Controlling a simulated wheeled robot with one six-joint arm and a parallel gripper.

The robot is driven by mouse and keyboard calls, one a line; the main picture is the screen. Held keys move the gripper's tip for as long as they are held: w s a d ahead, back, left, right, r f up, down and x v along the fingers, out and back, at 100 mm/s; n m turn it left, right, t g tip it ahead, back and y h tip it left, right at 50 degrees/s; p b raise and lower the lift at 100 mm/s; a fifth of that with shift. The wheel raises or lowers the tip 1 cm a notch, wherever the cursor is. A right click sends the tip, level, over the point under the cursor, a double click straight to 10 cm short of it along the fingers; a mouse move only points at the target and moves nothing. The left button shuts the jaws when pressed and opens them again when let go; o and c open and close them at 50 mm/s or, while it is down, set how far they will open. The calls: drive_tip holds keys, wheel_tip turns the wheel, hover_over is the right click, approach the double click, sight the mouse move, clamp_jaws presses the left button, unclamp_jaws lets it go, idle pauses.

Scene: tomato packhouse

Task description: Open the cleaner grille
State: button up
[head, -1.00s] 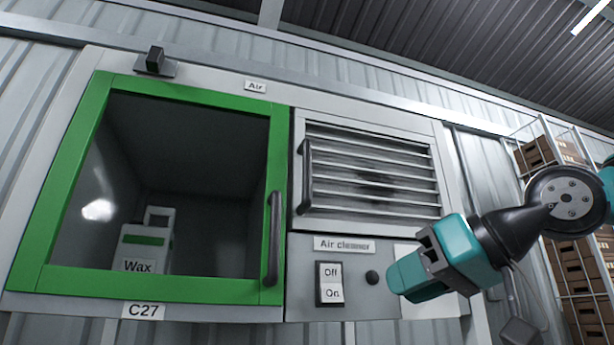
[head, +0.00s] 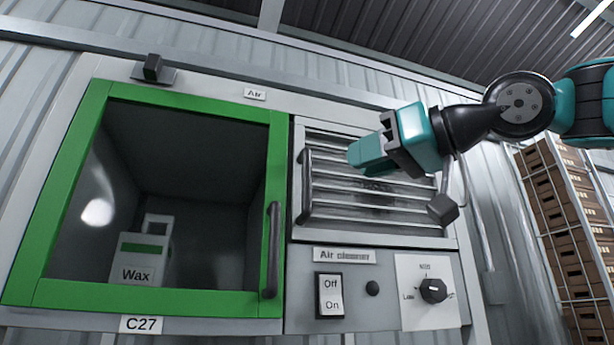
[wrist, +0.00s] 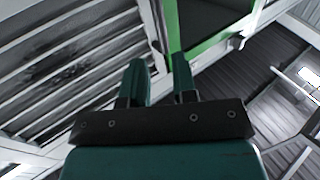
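The cleaner grille (head: 375,205) is a slatted panel in a light frame on the right half of the cabinet, above the "Air cleaner" label. It looks closed. Its dark vertical handle (head: 306,186) is on its left edge. My gripper (head: 355,160) is in front of the grille's upper part, right of the handle and apart from it. In the wrist view my gripper (wrist: 158,65) has its two teal fingers parted with nothing between them. The grille slats (wrist: 75,60) show at the left there. My arm hides part of the grille's upper right.
A green-framed window door (head: 277,150) with its own dark handle (head: 271,250) is left of the grille; a Wax container (head: 138,258) stands behind it. Below the grille are an Off/On switch (head: 330,295) and a dial (head: 433,290). Boxes on a rack (head: 560,225) stand at right.

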sight(310, 178)
drive_tip(key=p+x, duration=0.3)
drive_tip(key=x, duration=0.6)
drive_tip(key=shift+w+a+r, duration=0.1)
drive_tip(key=shift+w+a, duration=0.15)
drive_tip(key=shift+a, duration=0.05)
drive_tip(key=shift+w+a, duration=0.35)
drive_tip(key=shift+a, duration=0.1)
clamp_jaws()
